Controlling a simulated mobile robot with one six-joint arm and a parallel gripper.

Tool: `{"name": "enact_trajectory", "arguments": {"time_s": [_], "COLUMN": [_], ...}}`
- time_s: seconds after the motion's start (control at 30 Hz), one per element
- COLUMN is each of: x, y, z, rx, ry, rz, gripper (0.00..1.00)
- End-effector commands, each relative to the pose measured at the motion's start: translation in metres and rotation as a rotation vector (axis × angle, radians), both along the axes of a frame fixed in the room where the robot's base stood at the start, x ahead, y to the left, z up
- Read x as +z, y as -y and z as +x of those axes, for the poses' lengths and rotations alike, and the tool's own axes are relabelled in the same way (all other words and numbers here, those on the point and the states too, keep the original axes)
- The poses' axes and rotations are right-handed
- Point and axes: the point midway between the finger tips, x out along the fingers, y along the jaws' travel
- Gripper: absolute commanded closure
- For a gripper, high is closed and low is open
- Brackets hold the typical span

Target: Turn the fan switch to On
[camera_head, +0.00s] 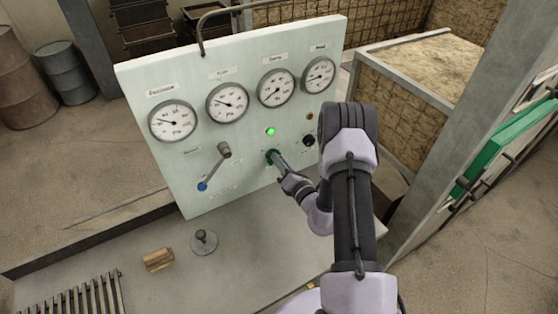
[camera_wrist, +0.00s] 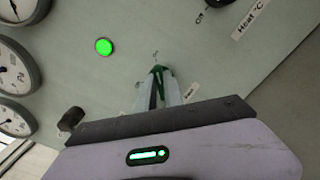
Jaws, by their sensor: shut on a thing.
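The green fan switch (camera_head: 270,154) is on the pale panel (camera_head: 240,128), below a lit green lamp (camera_head: 270,131). In the wrist view the green switch (camera_wrist: 157,69) shows at the fingertips, mostly covered by them. A small label lies beside it, too blurred to read surely. My gripper (camera_head: 278,164) is shut on the switch; in the wrist view its fingers (camera_wrist: 158,92) reach to the panel around it. The lit lamp also shows in the wrist view (camera_wrist: 104,47). The switch's exact angle is hard to tell.
A lever with a blue end (camera_head: 203,186) is left of the switch. A black knob (camera_head: 309,140) is to its right, near a "Heat °C" label (camera_wrist: 257,17). Several gauges (camera_head: 227,103) line the panel top. A wooden block (camera_head: 158,259) and a round-based peg (camera_head: 204,243) stand on the bench.

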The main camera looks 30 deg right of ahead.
Motion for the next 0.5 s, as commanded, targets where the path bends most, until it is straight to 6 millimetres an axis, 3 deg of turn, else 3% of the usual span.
{"name": "enact_trajectory", "arguments": {"time_s": [0.03, 0.07, 0.17, 0.5], "x": [-0.0013, -0.0012, -0.0009, -0.0005], "y": [-0.0006, -0.0005, -0.0004, 0.0002], "z": [-0.0007, -0.0006, -0.0005, -0.0029], "rx": [0.0, 0.0, 0.001, 0.0], "ry": [-0.003, -0.003, -0.002, -0.001], "rz": [0.002, 0.002, 0.001, 0.0], "gripper": [1.0, 0.84, 0.66, 0.66]}}
